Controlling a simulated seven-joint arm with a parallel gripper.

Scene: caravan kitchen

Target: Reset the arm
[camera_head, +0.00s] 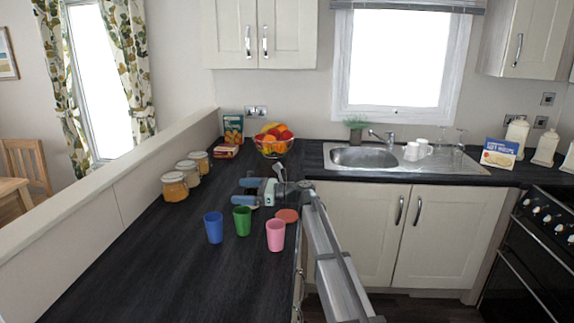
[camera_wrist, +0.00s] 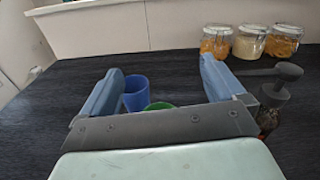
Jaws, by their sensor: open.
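My gripper (camera_head: 243,192) is open and empty above the dark counter (camera_head: 120,260), with its two blue-grey fingers apart and pointing left. My arm reaches up to it from the lower right. In the wrist view the open fingers (camera_wrist: 162,68) frame bare counter, with a blue cup (camera_wrist: 137,92) and part of a green cup (camera_wrist: 158,106) between them. In the head view the blue cup (camera_head: 213,228), green cup (camera_head: 242,221) and pink cup (camera_head: 276,236) stand upright in front of my gripper.
A pump bottle (camera_wrist: 272,105) stands close to the right finger in the wrist view. Jars (camera_head: 187,172), a fruit bowl (camera_head: 273,145) and boxes (camera_head: 232,130) stand farther back. A low wall (camera_head: 120,195) edges the counter's left.

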